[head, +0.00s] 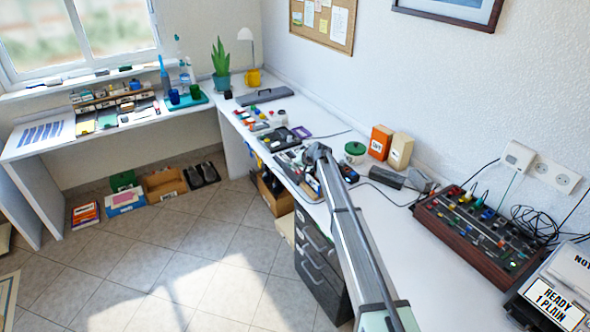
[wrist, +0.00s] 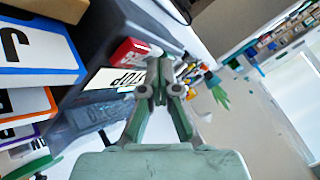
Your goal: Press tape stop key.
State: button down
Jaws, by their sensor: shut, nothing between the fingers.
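In the wrist view my gripper (wrist: 159,68) is shut and empty, its fingertips in front of a dark grey device (wrist: 95,38). A white label reading STOP (wrist: 122,79) sits on the device, upside down in this view and partly covered by my left finger. The stop key itself is not clearly seen; the fingertips may cover it. I cannot tell whether the fingertips touch the device. A red block with white marks (wrist: 130,50) is just above the label.
White and coloured lettered boxes (wrist: 36,52) stand close at the left in the wrist view. In the head view an orange box (head: 380,142), a green-lidded jar (head: 355,151) and a mixer-like panel (head: 478,230) stand right of my arm.

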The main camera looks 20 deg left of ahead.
jog(key=shift+r, duration=0.8)
jog(key=shift+r+p, duration=0.3)
jog(key=shift+r, duration=2.2)
